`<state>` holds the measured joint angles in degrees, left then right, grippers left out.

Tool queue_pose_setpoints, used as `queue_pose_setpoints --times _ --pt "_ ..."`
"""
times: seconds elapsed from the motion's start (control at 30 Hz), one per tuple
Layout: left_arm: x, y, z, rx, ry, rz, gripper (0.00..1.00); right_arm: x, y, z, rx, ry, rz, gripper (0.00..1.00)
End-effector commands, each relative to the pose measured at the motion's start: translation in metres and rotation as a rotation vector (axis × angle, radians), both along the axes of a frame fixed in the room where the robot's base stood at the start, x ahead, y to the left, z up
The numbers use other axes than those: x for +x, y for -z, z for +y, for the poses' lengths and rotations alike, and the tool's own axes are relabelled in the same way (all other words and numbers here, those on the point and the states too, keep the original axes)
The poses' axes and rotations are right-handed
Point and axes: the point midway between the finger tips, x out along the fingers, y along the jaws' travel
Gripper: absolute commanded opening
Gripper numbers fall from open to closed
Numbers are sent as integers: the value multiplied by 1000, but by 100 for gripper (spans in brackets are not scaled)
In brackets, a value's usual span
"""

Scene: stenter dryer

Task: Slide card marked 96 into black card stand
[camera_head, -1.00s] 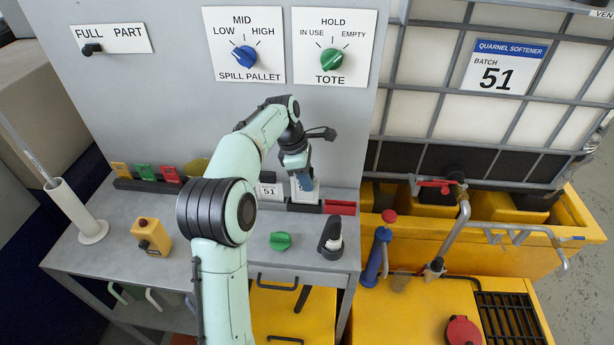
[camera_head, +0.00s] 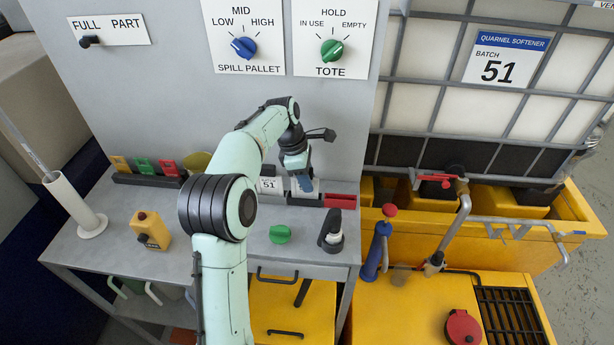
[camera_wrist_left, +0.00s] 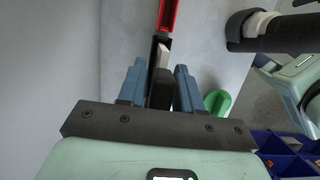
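The black card stand (camera_head: 303,201) is a low dark rail on the grey bench against the back panel. A white card (camera_head: 314,186) stands at it, partly hidden behind my gripper, with its number unreadable. My left gripper (camera_head: 304,184) is at this card, just above the stand. In the left wrist view, the blue fingers of my left gripper (camera_wrist_left: 160,70) are spread, with a dark block between them and gaps beside it. A white edge (camera_wrist_left: 162,55) shows just beyond, in the dark rail. My right gripper is not in view.
A green knob (camera_head: 280,234) and a black-and-white item (camera_head: 331,234) stand in front. A yellow control box (camera_head: 151,230) is farther left.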

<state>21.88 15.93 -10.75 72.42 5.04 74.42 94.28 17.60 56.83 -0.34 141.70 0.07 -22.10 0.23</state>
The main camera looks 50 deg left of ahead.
Motion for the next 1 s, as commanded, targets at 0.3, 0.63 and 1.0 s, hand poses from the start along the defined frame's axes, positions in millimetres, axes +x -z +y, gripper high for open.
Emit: queue_pose_setpoints --times 0.3,0.63,1.0 --pt "0 -1 0 1 0 -1 53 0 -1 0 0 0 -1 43" --pt "-5 -45 9 3 -2 -8 53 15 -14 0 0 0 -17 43" --pt "-19 -115 25 2 -1 -4 53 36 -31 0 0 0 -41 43"
